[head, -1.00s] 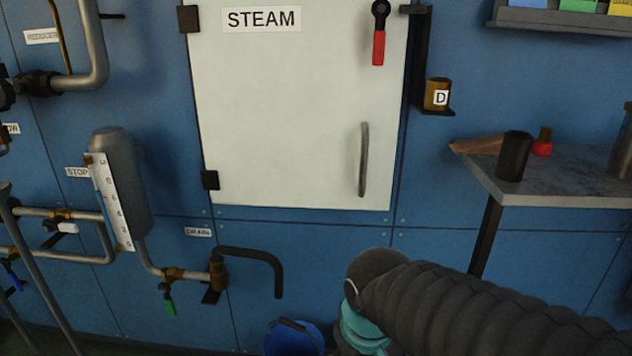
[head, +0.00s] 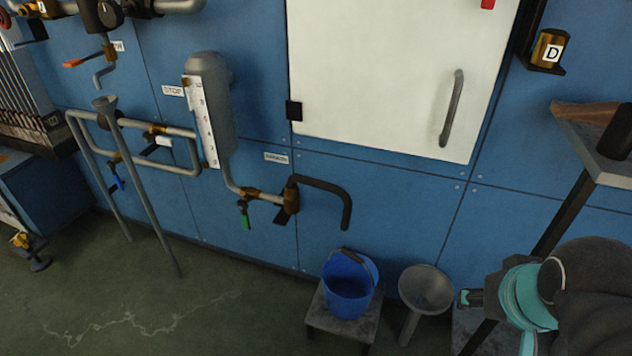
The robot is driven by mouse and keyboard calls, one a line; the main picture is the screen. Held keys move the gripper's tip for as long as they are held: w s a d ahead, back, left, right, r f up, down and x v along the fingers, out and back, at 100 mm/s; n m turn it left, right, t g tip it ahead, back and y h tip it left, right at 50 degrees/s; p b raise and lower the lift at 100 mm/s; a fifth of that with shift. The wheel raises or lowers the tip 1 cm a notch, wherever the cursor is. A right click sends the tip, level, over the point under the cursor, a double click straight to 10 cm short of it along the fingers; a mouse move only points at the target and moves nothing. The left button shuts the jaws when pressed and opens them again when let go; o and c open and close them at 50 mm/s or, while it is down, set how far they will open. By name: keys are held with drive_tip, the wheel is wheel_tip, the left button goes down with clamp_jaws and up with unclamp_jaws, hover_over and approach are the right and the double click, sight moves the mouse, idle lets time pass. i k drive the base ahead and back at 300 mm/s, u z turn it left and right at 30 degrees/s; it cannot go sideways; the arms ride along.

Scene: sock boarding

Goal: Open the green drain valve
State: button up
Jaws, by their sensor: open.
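The green drain valve handle (head: 245,218) hangs downward from a brass valve body (head: 251,193) on the thin pipe low on the blue wall. The handle stands across the run of the pipe. The pipe comes down from a grey cylinder (head: 212,110) with a white scale. Past the valve, a brass fitting (head: 291,196) leads to a black bent spout (head: 332,188) whose end points down. Part of my arm, dark with teal rings, shows at the lower right, well apart from the valve. My gripper's jaws cannot be made out in the head view.
A blue bucket (head: 348,290) sits on a low stool (head: 342,326) below the spout. A grey funnel (head: 426,292) stands beside it. A blue-handled valve (head: 118,180) and slanting grey pipes are to the left. Green floor (head: 190,310) is open in front of the valve.

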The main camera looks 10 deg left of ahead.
sight(242, 204)
drive_tip(key=z, duration=0.35)
drive_tip(key=k, duration=0.15)
drive_tip(key=u, duration=1.75)
drive_tip(key=k, duration=0.65)
drive_tip(key=u, duration=0.75)
drive_tip(key=i, duration=1.2)
drive_tip(key=z, duration=0.05)
